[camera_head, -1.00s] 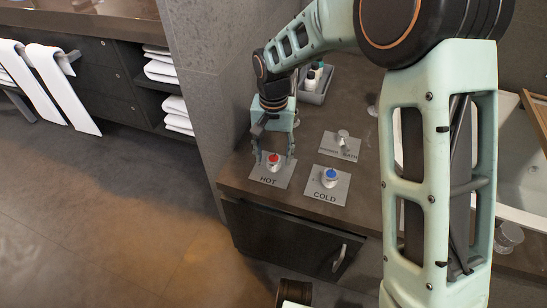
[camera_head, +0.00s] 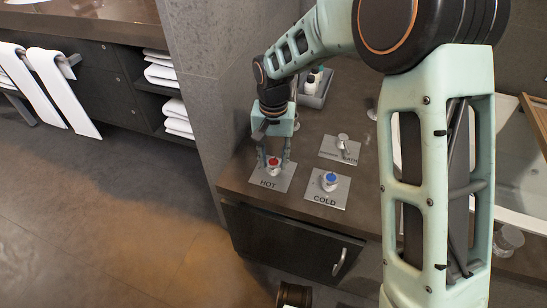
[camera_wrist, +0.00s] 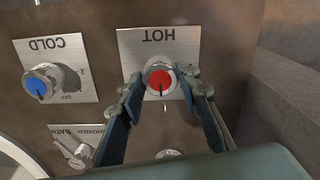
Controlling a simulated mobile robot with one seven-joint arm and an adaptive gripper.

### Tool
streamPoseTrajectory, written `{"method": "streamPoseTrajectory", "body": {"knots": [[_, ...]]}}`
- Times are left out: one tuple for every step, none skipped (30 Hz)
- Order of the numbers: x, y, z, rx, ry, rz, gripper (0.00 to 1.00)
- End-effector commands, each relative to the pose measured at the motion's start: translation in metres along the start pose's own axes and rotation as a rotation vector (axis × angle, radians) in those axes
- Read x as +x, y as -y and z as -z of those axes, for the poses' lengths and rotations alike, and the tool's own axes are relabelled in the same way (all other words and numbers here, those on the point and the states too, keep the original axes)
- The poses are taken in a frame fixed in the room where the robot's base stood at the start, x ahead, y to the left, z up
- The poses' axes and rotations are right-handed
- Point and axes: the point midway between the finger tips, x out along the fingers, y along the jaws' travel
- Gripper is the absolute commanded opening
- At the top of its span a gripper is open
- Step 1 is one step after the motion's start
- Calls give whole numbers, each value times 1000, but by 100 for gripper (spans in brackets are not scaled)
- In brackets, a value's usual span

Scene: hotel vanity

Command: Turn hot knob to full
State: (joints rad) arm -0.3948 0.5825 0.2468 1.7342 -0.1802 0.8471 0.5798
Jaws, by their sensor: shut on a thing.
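The hot knob (camera_head: 273,164) has a red cap and stands on a metal plate marked HOT (camera_head: 284,183) near the front left of the counter. My gripper (camera_head: 273,162) comes down on it from above, with one finger at each side. In the wrist view the red cap of the hot knob (camera_wrist: 160,80) lies between the two fingers of my gripper (camera_wrist: 162,92), which are shut on it. A black pointer line on the cap points toward the bottom of the picture. The plate's marks below the knob are mostly hidden.
The blue-capped cold knob (camera_head: 330,180) stands just right on its own plate. Behind is a bath/shower lever (camera_head: 342,143). A tray (camera_head: 315,95) with small bottles is at the back. A grey wall (camera_head: 190,80) rises close to the left.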

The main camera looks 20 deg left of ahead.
Motion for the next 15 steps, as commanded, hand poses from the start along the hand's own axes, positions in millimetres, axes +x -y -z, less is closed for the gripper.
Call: {"method": "streamPoseTrajectory", "body": {"knots": [[-1,0,0,-14,0,0,7],[-2,0,0,-26,0,0,7],[-2,0,0,-44,0,0,7],[-2,0,0,-58,1,-1,7],[-2,0,0,-76,1,-1,7],[-2,0,0,-101,2,-1,7],[-2,0,0,-121,2,-1,7],[-3,0,0,-144,2,-1,7],[-3,0,0,-176,2,0,7],[-3,0,0,-200,1,0,7],[-3,-1,0,-227,2,0,7],[-3,-1,0,-264,2,-1,7],[-3,-1,0,-293,3,-1,7],[-3,-1,0,-321,3,-1,7],[-3,-1,0,-359,3,0,7]]}}
